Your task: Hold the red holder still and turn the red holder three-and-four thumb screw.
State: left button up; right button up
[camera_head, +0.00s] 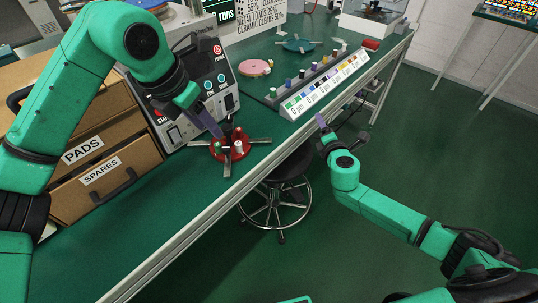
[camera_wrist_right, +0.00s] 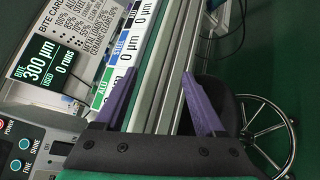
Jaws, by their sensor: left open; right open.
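The red holder (camera_head: 217,154) is a round red disc on the green bench, with grey arms sticking out and several small upright knobs in dark, white, green and red. I cannot tell which knob is the three-and-four thumb screw. My left gripper (camera_head: 215,128) reaches down from the upper left with its purple fingers open just above the holder's back left edge; touching or apart is unclear. My right gripper (camera_head: 321,119) is open and empty, off the bench's front edge, to the right of the holder. Its purple fingers spread wide in the right wrist view (camera_wrist_right: 160,85).
A grey control box (camera_head: 218,75) with buttons stands behind the holder. Wooden drawers (camera_head: 88,150) stand at left. A rack with coloured labels (camera_head: 325,85) lies to the right, with pink (camera_head: 255,67) and teal (camera_head: 299,45) discs beyond. A stool (camera_head: 275,205) stands below the front edge.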

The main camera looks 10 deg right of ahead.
jog(key=a+r+n+t+y, duration=0.2)
jog(key=a+r+n, duration=0.2)
jog(key=r, duration=0.2)
jog(key=n+g+y, duration=0.3)
jog(key=n+y, duration=0.8)
jog(key=n, duration=0.6)
send_near(231, 130)
jog(key=x, duration=1.1)
jog(key=shift+w+a, duration=0.2)
grip_shut()
pick_arm(q)
jog(key=shift+c, duration=0.9)
pick_arm(e)
jog(key=shift+s, duration=0.1)
pick_arm(q)
jog(key=shift+n+t, duration=0.4)
jog(key=shift+n, duration=0.3)
jog(key=x, duration=0.6)
jog(key=s+x, duration=0.1)
jog(key=x, duration=0.2)
jog(key=shift+f, duration=0.25)
grip_shut()
